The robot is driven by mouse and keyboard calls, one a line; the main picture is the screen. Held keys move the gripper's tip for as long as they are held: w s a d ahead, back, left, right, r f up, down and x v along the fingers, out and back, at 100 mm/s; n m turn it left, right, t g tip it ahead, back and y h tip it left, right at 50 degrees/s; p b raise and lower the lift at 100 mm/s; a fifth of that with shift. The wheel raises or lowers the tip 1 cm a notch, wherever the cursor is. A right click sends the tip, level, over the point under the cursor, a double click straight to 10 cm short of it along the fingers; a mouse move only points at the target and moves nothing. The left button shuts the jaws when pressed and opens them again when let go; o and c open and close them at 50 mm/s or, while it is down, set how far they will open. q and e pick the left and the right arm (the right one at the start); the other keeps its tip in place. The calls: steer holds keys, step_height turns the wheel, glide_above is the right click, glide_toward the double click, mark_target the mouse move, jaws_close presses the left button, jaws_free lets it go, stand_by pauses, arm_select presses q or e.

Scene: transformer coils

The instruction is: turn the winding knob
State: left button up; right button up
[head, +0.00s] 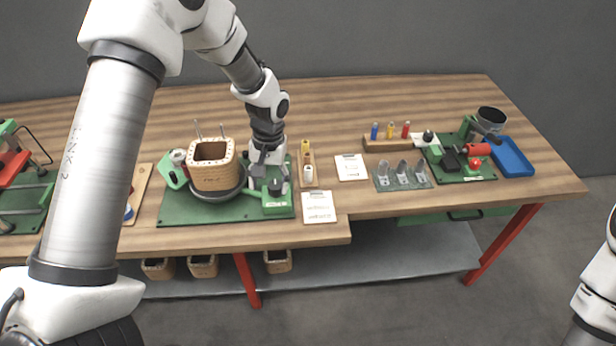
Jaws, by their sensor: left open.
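The winding knob (275,188) is a small dark knob on top of a green box (277,206) at the right end of the winding machine on the green mat (190,214). My left gripper (270,182) points down at the knob. Its jaws are open, with the fingertips close around or just above the knob; I cannot tell whether they touch it. A square wooden coil former (213,172) sits on the machine's dark round turntable (218,194), left of the gripper. My right gripper is out of view; only part of that arm shows at the right edge.
Beside the mat stand a rack of spools (307,172) and paper cards (318,207). Further right are a grey tool plate (403,176), another green station (465,168) and a blue tray (513,158). The back of the wooden bench is clear.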

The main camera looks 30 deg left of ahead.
mark_target(275, 185)
arm_select(q)
steer(key=shift+t, duration=0.7)
steer(key=w+r, duration=0.1)
steer(key=r, duration=0.2)
steer(key=w+r, duration=0.1)
steer(key=shift+w+a+r, duration=0.1)
steer(key=shift+w+r, duration=0.2)
step_height(275, 185, down, 8)
steer(key=shift+r+p, duration=0.2)
steer(key=shift+p, duration=0.45)
steer(key=c, duration=1.1)
